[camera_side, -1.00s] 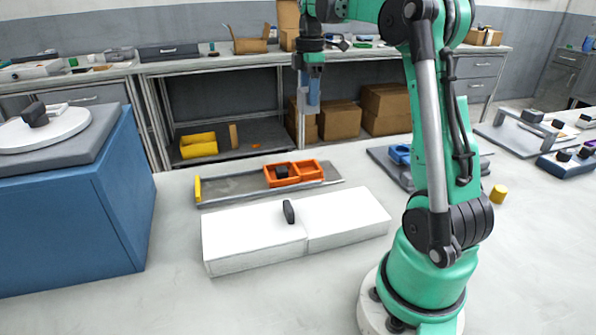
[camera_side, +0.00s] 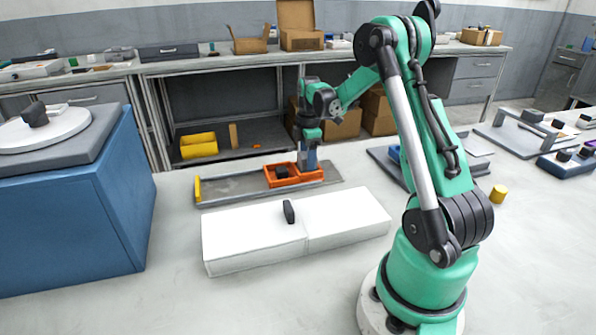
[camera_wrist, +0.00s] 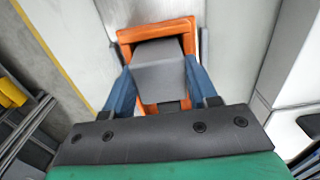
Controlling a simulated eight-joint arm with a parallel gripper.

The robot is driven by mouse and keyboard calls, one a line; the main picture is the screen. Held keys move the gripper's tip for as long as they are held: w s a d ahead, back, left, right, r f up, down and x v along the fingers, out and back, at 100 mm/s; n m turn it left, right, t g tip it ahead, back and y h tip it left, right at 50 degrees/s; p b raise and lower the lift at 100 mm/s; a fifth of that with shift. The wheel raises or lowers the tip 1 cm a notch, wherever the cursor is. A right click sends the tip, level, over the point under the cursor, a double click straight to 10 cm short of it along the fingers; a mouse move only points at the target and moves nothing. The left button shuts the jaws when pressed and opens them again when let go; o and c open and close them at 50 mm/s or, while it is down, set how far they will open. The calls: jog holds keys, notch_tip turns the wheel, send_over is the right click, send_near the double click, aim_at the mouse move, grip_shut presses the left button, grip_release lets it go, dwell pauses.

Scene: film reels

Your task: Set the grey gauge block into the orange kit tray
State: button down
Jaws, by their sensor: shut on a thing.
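The orange kit tray (camera_side: 271,180) lies on a grey plate and has two compartments. A dark piece (camera_side: 282,171) sits in its left compartment. My gripper (camera_side: 308,166) points down at the right compartment, with its fingertips at or just over it. In the wrist view my gripper (camera_wrist: 160,80) has its blue fingers shut on the grey gauge block (camera_wrist: 158,74). The orange tray (camera_wrist: 150,33) shows behind and around the block there. The block's lower end is hidden, so I cannot tell whether it touches the tray floor.
The grey plate (camera_side: 235,187) has a yellow end piece (camera_side: 197,190) at its left. White boxes (camera_side: 255,237) with a dark upright piece (camera_side: 289,212) stand in front. A blue cabinet (camera_side: 75,210) is at the left. A yellow cylinder (camera_side: 498,194) stands at the right.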

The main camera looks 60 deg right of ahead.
jog(key=shift+f, duration=0.15)
jog(key=shift+c, duration=1.2)
grip_release()
notch_tip(320, 180, up, 12)
jog(key=a+r+m+t+h, duration=0.15)
jog(key=a+m+t, duration=0.25)
jog(key=a, duration=1.2)
jog(key=s+a+f+m+t+y, duration=0.1)
jog(key=s+a+f+m+t, duration=0.2)
jog(key=a, duration=0.7)
jog(key=shift+m, duration=1)
